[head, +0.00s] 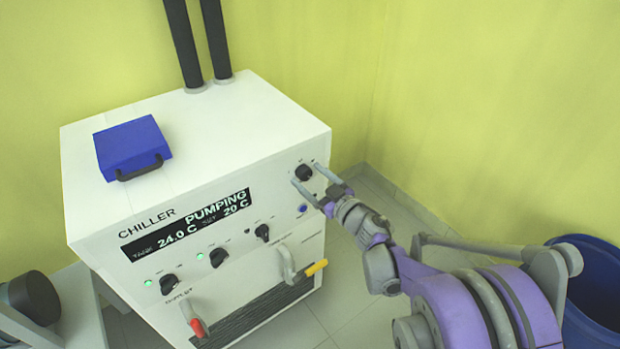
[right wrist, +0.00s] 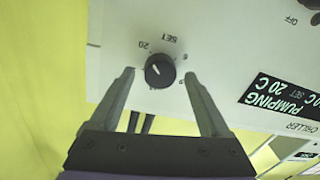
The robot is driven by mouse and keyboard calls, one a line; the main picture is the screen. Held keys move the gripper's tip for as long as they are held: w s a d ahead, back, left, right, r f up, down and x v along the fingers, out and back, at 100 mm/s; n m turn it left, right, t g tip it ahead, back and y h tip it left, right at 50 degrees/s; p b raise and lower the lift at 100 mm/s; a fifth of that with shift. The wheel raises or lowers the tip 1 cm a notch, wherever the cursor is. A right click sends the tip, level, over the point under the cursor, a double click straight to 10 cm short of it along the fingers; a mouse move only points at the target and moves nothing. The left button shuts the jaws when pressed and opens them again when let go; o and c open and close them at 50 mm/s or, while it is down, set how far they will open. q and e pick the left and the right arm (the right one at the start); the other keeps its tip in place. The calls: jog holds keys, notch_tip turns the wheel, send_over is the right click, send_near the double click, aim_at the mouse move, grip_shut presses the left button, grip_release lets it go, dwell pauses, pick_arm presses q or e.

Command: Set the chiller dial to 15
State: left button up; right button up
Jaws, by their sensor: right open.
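The chiller (head: 190,235) is a white box with a black display (head: 190,225) reading PUMPING, 24.0 C and SET 20 C. Its set dial (head: 303,172) is a black knob at the upper right of the front panel. In the right wrist view the dial (right wrist: 160,71) has a white mark pointing up-left, toward the label 20. My right gripper (head: 306,174) is open, with one fingertip on each side of the dial. In the right wrist view the gripper (right wrist: 159,75) shows gaps between both fingers and the knob. My left gripper is not in view.
Below the dial are a blue button (head: 302,209) and several black knobs, one of them here (head: 262,232). Valve handles with yellow (head: 317,268) and red (head: 197,327) ends stick out lower down. A blue case (head: 133,145) lies on top. A blue bin (head: 597,300) stands at right.

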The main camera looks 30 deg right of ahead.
jog(key=shift+w, duration=0.1)
grip_shut()
dwell(0.4)
jog(key=shift+n, duration=0.3)
jog(key=n, duration=0.2)
jog(key=shift+n+p, duration=0.3)
jog(key=shift+p, duration=0.05)
jog(key=n, duration=0.3)
jog(key=shift+a+n+p, duration=0.1)
jog(key=shift+n+p, duration=0.2)
jog(key=n, duration=0.6)
jog(key=shift+p, duration=0.4)
jog(key=shift+f+h, duration=0.1)
jog(key=shift+h, duration=0.2)
